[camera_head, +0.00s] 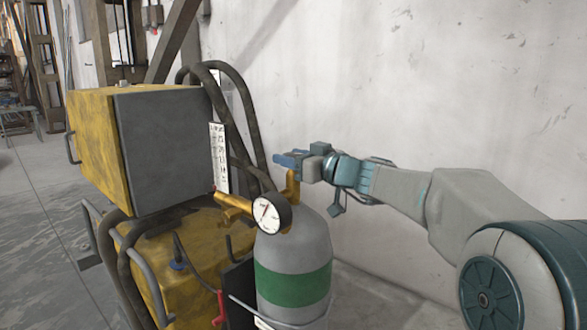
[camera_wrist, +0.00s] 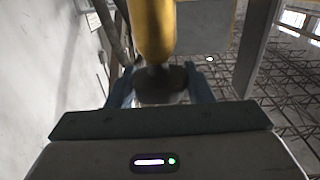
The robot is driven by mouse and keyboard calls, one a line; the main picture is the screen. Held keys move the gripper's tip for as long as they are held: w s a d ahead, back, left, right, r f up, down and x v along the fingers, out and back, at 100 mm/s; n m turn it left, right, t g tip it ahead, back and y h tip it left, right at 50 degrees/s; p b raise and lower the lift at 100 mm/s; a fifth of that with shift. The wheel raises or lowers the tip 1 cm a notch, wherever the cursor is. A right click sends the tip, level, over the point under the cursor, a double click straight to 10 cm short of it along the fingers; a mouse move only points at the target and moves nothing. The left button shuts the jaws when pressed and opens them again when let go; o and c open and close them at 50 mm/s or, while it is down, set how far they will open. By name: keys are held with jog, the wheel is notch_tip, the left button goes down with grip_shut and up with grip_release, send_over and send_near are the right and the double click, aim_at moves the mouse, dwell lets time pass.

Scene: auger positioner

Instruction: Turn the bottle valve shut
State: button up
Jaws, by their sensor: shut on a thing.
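The gas bottle (camera_head: 292,272) is grey with a green band and stands upright. Its brass valve (camera_head: 292,184) rises from the top, with a round pressure gauge (camera_head: 268,214) at its left. My gripper (camera_head: 290,159) reaches in from the right at the top of the valve. In the wrist view the yellow brass valve body (camera_wrist: 152,28) comes down from the top to a dark round knob (camera_wrist: 160,84). The blue-grey fingers of my gripper are shut on the knob, one on each side. In the head view the knob is mostly hidden by the gripper.
A yellow and grey machine box (camera_head: 160,145) stands left of the bottle, with dark hoses (camera_head: 245,110) looping close behind the valve. A pale wall (camera_head: 400,90) is behind my arm. Metal handles and a red lever (camera_head: 219,308) are low at the left.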

jog(key=m+t+h+b, duration=0.1)
jog(key=b, duration=0.3)
jog(key=shift+f+t+h, duration=0.3)
jog(key=shift+f, duration=0.1)
jog(key=m+t+h+b, duration=0.1)
jog(key=m+h+b, duration=0.1)
jog(key=b, duration=0.2)
jog(key=shift+t, duration=0.3)
jog(key=shift+r+m+t+h+b, duration=0.2)
jog(key=shift+m+t+h+b, duration=0.5)
jog(key=shift+m+h, duration=0.4)
jog(key=shift+r+m+t+h+p, duration=0.1)
jog(key=shift+m+t+h+p, duration=0.45)
jog(key=shift+h, duration=0.75)
jog(key=shift+m, duration=0.25)
jog(key=o, duration=1)
jog(key=shift+r, duration=0.15)
